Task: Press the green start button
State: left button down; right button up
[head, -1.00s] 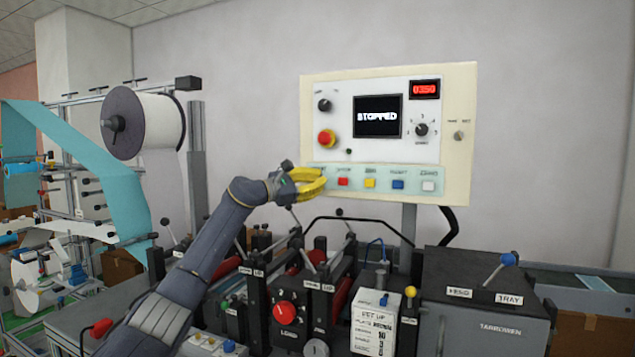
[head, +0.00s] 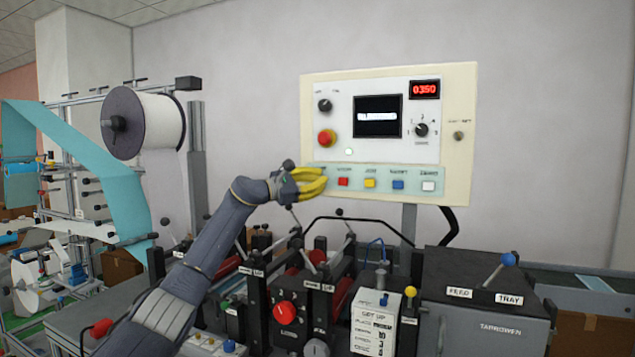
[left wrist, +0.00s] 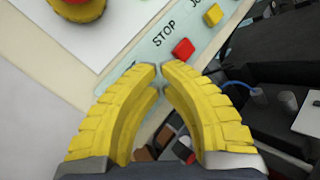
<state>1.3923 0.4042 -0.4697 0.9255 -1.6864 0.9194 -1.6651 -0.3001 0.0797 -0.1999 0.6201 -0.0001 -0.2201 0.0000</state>
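The cream control panel (head: 463,90) stands on a post in the middle of the head view. My left gripper (head: 324,181) is at the left end of its pale green button strip (head: 413,173). In the left wrist view its yellow fingers (left wrist: 160,70) are curved together with tips meeting, nothing visible between them. The green start button is hidden behind the fingertips. The red stop button (head: 343,182) is just right of the tips. The screen (head: 377,116) shows a bright, unreadable bar. A small round lamp (head: 349,152) glows pale. My right gripper is out of view.
A red emergency knob (head: 326,138) sits above the gripper. Yellow (head: 370,183), blue (head: 398,185) and white (head: 428,186) buttons continue rightward. Machine rollers and levers (head: 310,270) fill the space below. A white roll (head: 150,122) hangs at the left.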

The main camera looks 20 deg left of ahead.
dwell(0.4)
pick_arm(q)
jog(key=shift+s+a, duration=0.1)
jog(key=shift+s, duration=0.75)
jog(key=shift+s, duration=0.1)
jog(key=shift+s+a, duration=0.2)
jog(key=shift+s, duration=1)
jog(key=shift+s+a, duration=0.15)
jog(key=shift+s, duration=1.05)
